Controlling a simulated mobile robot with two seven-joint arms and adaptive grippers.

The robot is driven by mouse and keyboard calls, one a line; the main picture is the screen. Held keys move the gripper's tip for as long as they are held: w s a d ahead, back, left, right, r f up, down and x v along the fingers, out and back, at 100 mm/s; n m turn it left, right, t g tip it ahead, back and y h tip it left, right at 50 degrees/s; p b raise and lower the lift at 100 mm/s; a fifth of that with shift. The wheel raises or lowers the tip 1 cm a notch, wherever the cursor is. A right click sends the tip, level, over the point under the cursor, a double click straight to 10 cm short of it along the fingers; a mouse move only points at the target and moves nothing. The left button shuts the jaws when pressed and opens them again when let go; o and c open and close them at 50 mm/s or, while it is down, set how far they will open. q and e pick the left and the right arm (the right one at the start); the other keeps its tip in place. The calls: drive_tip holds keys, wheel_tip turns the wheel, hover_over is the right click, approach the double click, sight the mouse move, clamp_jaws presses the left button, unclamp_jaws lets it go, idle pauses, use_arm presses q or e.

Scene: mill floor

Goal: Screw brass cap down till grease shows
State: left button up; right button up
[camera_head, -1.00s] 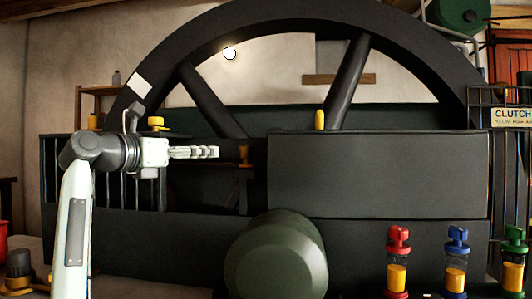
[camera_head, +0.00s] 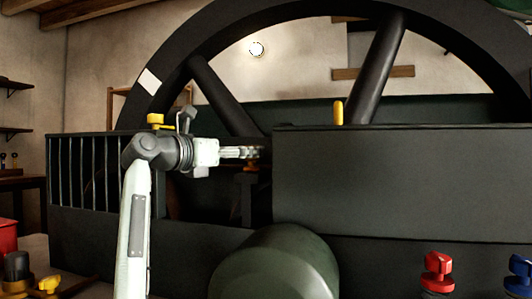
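My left gripper (camera_head: 243,152) reaches in from the left, level, in front of the large dark flywheel (camera_head: 190,85). Its fingers are seen nearly side-on, so I cannot tell whether they are open or shut. A small brass-orange piece (camera_head: 250,168), which may be the brass cap, shows just below the fingertips on top of a dark post (camera_head: 250,200). The fingers overlap its upper part in the view, so I cannot tell whether they touch it. No grease can be made out. My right gripper is not in view.
A dark green rounded housing (camera_head: 275,265) stands in front, below the post. A large dark panel (camera_head: 395,180) is close on the right, a barred guard (camera_head: 85,170) on the left. Red (camera_head: 437,270) and blue (camera_head: 520,270) valve-like fittings are at lower right.

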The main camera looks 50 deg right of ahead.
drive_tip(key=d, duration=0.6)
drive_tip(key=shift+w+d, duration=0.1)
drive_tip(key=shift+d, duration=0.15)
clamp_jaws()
